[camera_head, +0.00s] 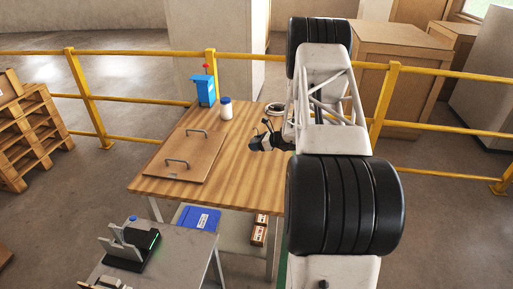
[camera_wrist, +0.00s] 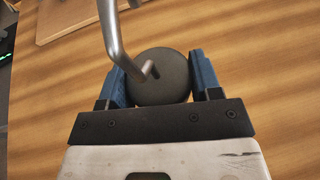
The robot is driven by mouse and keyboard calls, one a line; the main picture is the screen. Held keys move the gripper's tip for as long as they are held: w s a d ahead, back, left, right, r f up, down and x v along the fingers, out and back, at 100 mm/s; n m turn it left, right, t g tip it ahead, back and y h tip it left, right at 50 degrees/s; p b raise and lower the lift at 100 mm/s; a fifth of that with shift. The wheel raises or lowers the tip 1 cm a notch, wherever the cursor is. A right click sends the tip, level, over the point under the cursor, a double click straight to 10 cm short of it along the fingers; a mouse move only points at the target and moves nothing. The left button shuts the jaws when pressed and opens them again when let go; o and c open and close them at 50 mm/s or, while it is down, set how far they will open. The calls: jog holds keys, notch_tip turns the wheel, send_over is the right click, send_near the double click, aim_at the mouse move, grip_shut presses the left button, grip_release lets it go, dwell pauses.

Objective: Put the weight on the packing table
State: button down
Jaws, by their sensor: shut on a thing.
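The weight (camera_wrist: 165,88) is a dark grey round piece with a bent metal hook rising from its middle. In the wrist view it sits between the blue fingers of my gripper (camera_wrist: 158,78), which are shut on it from both sides. In the head view my gripper (camera_head: 264,138) is over the right part of the wooden table (camera_head: 233,180); the weight is hard to make out there. The tabletop shows beneath the weight in the wrist view. I cannot tell whether the weight touches it.
A wooden board (camera_head: 187,152) with two metal handles lies on the table's left. A white jar (camera_head: 226,111) and a blue device (camera_head: 205,92) stand at the back. A grey bench (camera_head: 180,262) with a device stands in front. Yellow railing (camera_head: 140,96) runs behind.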

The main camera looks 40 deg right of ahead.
aim_at(255, 138)
jog(key=shift+w+d+f, duration=0.1)
jog(key=shift+w+d, duration=0.2)
jog(key=shift+w, duration=0.3)
jog(key=shift+w+d, duration=0.35)
jog(key=shift+w, duration=0.3)
jog(key=shift+w+d+f, duration=0.1)
jog(key=shift+w+d, duration=0.2)
jog(key=shift+w, duration=0.3)
jog(key=shift+r, duration=0.1)
jog(key=shift+f, duration=1.75)
jog(key=shift+f, duration=0.15)
jog(key=shift+c, duration=1.5)
grip_release()
jog(key=shift+f, duration=0.1)
